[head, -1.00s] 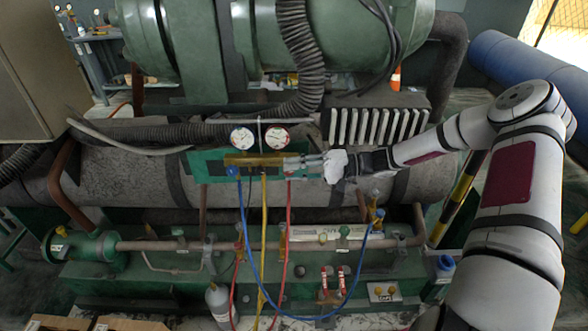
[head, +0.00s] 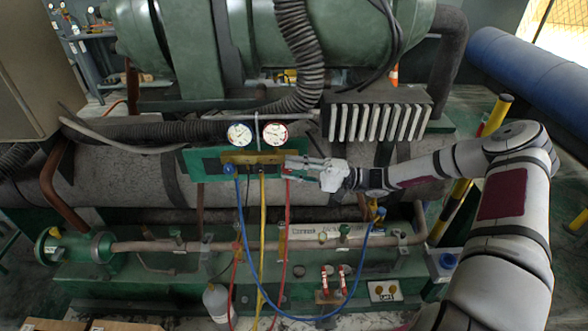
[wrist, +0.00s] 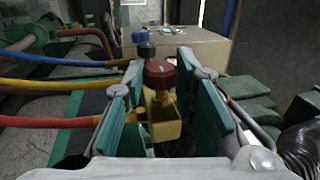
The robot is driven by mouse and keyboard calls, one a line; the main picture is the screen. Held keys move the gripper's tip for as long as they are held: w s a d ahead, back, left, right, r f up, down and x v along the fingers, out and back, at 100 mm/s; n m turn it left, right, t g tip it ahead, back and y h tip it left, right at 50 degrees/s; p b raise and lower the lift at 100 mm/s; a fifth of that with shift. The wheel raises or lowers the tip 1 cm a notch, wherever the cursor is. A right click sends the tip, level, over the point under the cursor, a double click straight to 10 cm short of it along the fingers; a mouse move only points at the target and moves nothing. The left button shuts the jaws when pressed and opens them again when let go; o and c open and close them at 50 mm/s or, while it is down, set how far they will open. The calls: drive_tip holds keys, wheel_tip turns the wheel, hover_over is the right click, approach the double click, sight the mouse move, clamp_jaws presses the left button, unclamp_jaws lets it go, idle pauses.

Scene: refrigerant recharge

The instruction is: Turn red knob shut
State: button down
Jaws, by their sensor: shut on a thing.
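The brass manifold (head: 251,158) is on a green panel and carries two round gauges (head: 239,134). The red knob (wrist: 160,73) is at its near end in the wrist view, between the green finger pads. My gripper (wrist: 161,80) is shut on this knob. In the head view my gripper (head: 290,165) reaches in from the right to the manifold's right end, and its fingers mostly hide the red knob. A blue knob (head: 228,170) is at the manifold's left end. It also shows beyond the red knob in the wrist view (wrist: 139,37), with a dark knob between them.
A blue hose (head: 243,240), a yellow hose (head: 262,235) and a red hose (head: 287,225) hang below the manifold. A black corrugated hose (head: 301,45) comes down above it. A finned block (head: 376,122) is right of the gauges, above my wrist.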

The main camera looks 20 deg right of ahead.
drive_tip(key=c, duration=1.3)
unclamp_jaws()
drive_tip(key=v, duration=1.2)
